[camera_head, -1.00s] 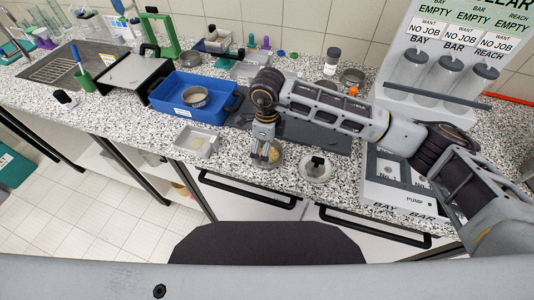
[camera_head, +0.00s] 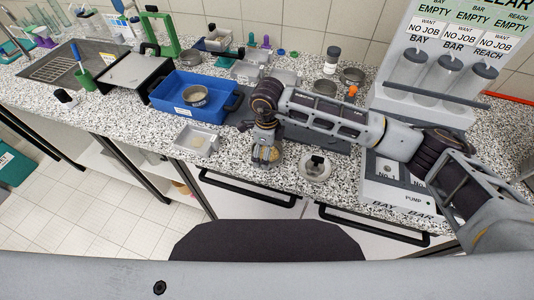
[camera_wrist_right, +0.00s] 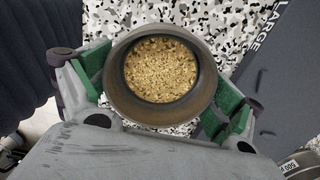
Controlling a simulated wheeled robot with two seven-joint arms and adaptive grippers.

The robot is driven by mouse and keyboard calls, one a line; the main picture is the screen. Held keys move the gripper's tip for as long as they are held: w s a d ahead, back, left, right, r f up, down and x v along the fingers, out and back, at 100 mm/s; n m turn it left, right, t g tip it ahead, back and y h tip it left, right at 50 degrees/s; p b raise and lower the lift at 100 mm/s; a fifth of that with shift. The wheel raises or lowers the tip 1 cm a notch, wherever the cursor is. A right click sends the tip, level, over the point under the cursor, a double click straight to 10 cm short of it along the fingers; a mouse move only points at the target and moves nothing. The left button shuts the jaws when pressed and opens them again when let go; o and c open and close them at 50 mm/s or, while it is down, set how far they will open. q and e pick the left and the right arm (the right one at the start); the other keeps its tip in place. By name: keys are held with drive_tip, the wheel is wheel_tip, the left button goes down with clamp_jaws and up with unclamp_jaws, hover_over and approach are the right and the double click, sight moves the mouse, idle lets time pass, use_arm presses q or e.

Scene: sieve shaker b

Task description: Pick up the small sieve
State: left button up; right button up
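My right gripper (camera_head: 267,158) points down at a small round metal vessel near the counter's front edge. In the right wrist view the vessel (camera_wrist_right: 113,92) holds golden-brown granules and sits between the green-padded fingers (camera_wrist_right: 163,85). The pads lie close to its wall on both sides. I cannot tell whether they press on it, or whether it is the small sieve. Another round sieve-like metal bowl (camera_head: 195,97) sits in the blue tray (camera_head: 170,107). Two more round metal pieces stand at the back, one (camera_head: 325,88) left of the other (camera_head: 352,76). My left gripper is out of view.
A pale square dish (camera_head: 197,140) stands left of my right gripper. A round white dish (camera_head: 316,168) with a black piece stands to its right. A dark mat (camera_head: 325,137) lies behind, partly under my arm. A white holder with jars (camera_head: 425,75) stands at right.

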drive_tip(key=shift+c, duration=0.6)
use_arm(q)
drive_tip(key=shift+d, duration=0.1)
use_arm(e)
drive_tip(key=shift+r, duration=0.15)
drive_tip(key=shift+r, duration=0.6)
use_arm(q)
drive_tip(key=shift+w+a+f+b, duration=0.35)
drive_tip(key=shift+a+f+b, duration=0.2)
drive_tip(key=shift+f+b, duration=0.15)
use_arm(e)
wheel_tip(320, 180, up, 8)
drive_tip(key=shift+r, duration=0.25)
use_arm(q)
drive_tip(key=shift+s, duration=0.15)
use_arm(e)
drive_tip(key=shift+s, duration=0.1)
